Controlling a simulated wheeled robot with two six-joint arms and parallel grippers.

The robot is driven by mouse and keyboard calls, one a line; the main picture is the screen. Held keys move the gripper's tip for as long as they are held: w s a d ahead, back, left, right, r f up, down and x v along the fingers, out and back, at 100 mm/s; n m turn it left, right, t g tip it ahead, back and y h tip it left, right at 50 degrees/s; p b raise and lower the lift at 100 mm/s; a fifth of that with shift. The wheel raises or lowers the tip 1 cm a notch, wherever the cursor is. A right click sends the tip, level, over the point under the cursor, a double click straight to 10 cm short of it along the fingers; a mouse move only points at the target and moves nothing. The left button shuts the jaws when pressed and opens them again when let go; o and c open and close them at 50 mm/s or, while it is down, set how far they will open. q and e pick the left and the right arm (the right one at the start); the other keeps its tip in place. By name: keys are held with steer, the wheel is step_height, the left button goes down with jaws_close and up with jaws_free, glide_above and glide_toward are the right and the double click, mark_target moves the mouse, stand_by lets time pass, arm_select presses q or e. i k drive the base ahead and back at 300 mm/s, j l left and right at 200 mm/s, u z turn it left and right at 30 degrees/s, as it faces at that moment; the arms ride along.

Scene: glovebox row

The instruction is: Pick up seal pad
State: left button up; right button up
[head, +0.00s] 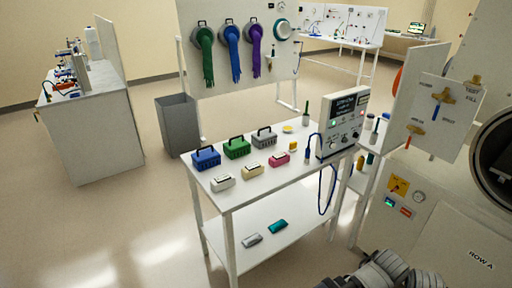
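No item is clearly marked as the seal pad. Small candidates are a flat yellow piece (288,128) near the back of the white table (218,192), a small yellow block (293,146) in front of the instrument, and a grey packet (251,240) and a teal packet (277,226) on the lower shelf. I cannot tell which is the pad. Grey rounded links, likely of my own arm, show at the bottom right edge. Neither gripper's fingers are in view.
Blue (206,157), green (237,147) and grey (264,137) baskets stand on the table, with several small boxes before them. An instrument box (342,123) stands at the right end. A grey bin (180,125) stands behind left. Floor at front left is clear.

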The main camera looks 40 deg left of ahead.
mark_target(293, 146)
steer(key=u, duration=1.1)
